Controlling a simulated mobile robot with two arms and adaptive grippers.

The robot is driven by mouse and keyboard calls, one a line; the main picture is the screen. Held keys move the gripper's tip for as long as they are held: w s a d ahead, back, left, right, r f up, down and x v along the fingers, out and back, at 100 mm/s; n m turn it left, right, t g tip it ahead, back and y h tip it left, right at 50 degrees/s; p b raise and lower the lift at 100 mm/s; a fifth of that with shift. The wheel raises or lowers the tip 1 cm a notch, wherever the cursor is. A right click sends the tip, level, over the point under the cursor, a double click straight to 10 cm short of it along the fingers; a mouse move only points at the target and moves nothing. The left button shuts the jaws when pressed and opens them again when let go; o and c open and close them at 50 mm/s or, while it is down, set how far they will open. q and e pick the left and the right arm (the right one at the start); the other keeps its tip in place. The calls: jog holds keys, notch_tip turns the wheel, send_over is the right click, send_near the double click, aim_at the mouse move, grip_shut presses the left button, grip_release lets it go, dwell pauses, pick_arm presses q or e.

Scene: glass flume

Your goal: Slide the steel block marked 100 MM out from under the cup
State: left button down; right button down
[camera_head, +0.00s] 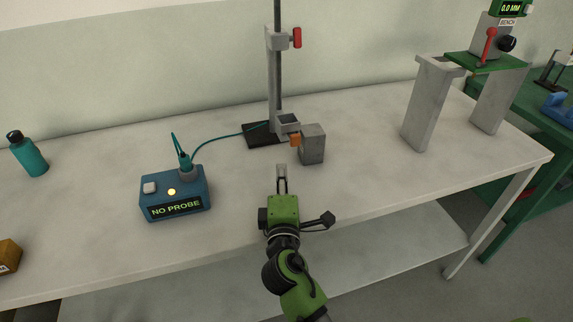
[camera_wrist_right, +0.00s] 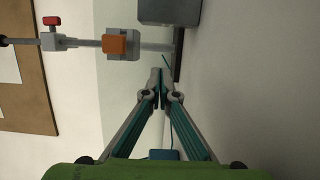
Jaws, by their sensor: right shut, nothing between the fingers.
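A grey steel-looking block (camera_head: 312,145) stands on the table just right of the stand; it also shows at the top of the right wrist view (camera_wrist_right: 168,10). No 100 MM marking is readable on it. A small orange piece (camera_head: 295,139) is at its left side, and it also shows in the wrist view (camera_wrist_right: 120,45). A grey holder-like part (camera_head: 287,120) is behind it; I cannot make out a cup for certain. My right gripper (camera_head: 281,168) is shut and empty, in front of and left of the block, apart from it. My left gripper is not in view.
A stand with a black base (camera_head: 258,140) and a red-knobbed clamp (camera_head: 281,39) rises behind. A blue NO PROBE box (camera_head: 175,193) with a teal cable is at left. A teal bottle (camera_head: 30,155) stands farther left. The table's right middle is clear.

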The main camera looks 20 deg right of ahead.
aim_at(311, 145)
jog(key=x, duration=0.8)
jog(key=shift+w+d+b, duration=0.15)
jog(key=shift+w+b, duration=0.15)
jog(key=d, duration=0.1)
jog(key=d+p, duration=0.1)
jog(key=shift+s+d, duration=0.2)
jog(key=shift+d, duration=0.7)
jog(key=d+p, duration=0.2)
jog(key=d, duration=0.7)
jog(key=shift+d, duration=0.3)
jog(key=shift+a+f, duration=0.1)
